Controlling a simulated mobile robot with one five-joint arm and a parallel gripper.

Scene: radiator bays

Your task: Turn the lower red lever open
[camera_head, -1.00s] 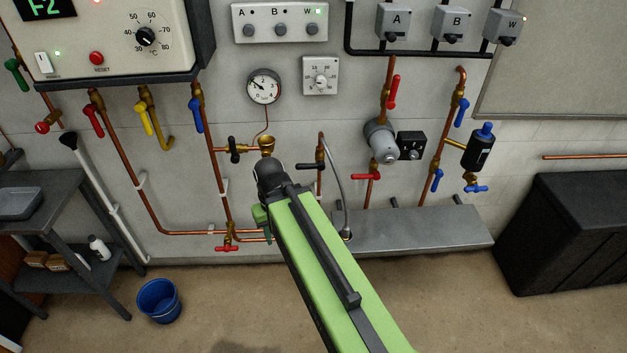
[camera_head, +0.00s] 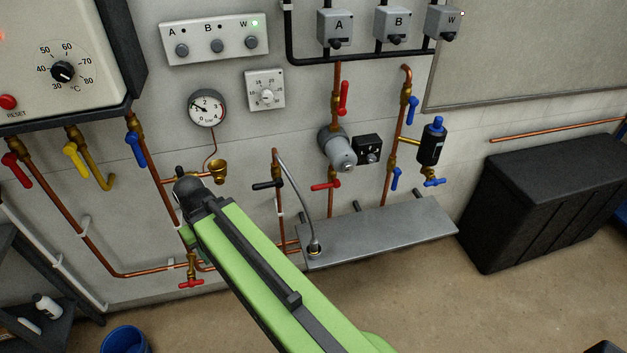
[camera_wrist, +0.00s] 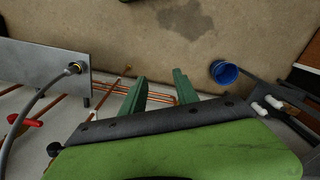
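The lower red lever (camera_head: 325,185) sits crosswise on the copper pipe below the grey pump (camera_head: 338,150). The upper red lever (camera_head: 343,97) stands along the pipe above the pump. A red lever, apparently the lower one, also shows at the left edge of the wrist view (camera_wrist: 30,121). My gripper (camera_wrist: 158,85) is open, with two green fingers apart and nothing between them. In the head view my arm's end is left of the lower red lever, near the brass funnel (camera_head: 217,171), and mostly hides the fingers. My gripper is apart from the lever.
A black lever (camera_head: 268,185) and a grey hose (camera_head: 300,195) stand between my arm and the lower red lever. A grey ledge (camera_head: 385,236) juts out below it. Another red handle (camera_head: 190,283) is low on the left pipes. A black chest (camera_head: 545,200) stands right.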

